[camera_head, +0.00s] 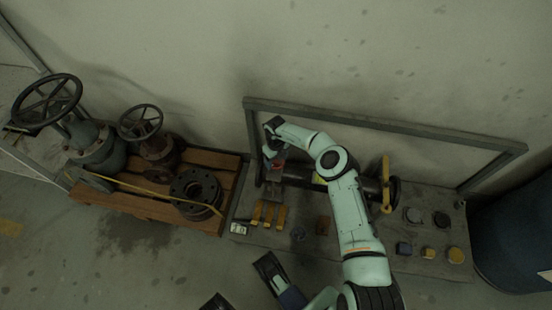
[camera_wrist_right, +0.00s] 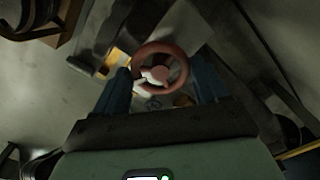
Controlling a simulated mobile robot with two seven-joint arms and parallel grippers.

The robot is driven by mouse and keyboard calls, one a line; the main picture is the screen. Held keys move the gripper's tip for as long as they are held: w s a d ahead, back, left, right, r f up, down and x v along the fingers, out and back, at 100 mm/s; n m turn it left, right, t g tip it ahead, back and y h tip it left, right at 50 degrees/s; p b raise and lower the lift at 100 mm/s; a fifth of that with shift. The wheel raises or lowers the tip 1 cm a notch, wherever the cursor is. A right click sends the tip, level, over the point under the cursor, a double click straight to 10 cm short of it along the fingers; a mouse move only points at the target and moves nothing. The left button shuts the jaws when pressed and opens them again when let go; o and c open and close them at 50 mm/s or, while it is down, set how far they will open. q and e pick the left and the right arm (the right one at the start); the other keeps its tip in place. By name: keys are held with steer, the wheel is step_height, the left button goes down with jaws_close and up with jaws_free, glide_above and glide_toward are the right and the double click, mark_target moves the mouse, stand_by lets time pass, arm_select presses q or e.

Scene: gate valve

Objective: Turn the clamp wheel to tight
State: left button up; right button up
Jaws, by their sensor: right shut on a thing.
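The clamp wheel is a small red handwheel (camera_head: 279,164) at the left end of the dark pipe assembly on the bench, partly covered by my right gripper (camera_head: 270,152). In the right wrist view the wheel (camera_wrist_right: 180,68) shows as a red ring with a pale hub, between the two blue fingers of my right gripper (camera_wrist_right: 163,85). The gripper is shut on the wheel, with a finger on each side of it.
A grey rail frame (camera_head: 400,126) stands behind the bench. A yellow lever (camera_head: 386,183) rises at the pipe's right end. Yellow blocks (camera_head: 268,214) and several small parts lie on the bench. A wooden pallet (camera_head: 225,175) with valves stands left, a dark blue barrel (camera_head: 515,235) right.

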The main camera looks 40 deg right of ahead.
steer(key=m, duration=0.4)
steer(key=shift+m, duration=0.3)
steer(key=m, duration=0.4)
steer(key=shift+m+p, duration=0.3)
steer(key=shift+p, duration=0.1)
steer(key=m, duration=0.4)
steer(key=shift+d+p, duration=0.1)
steer(key=shift+p, duration=0.2)
arm_select(q)
steer(key=shift+t, duration=0.7)
steer(key=shift+w+d+r+p, duration=0.15)
steer(key=shift+w+r, duration=0.65)
steer(key=shift+w, duration=0.2)
steer(key=shift+w+d+r+p, duration=0.15)
steer(key=shift+w+r, duration=0.6)
steer(key=shift+w, duration=0.2)
arm_select(e)
steer(key=shift+m, duration=2.5)
steer(key=o, duration=1.1)
steer(key=shift+c, duration=0.2)
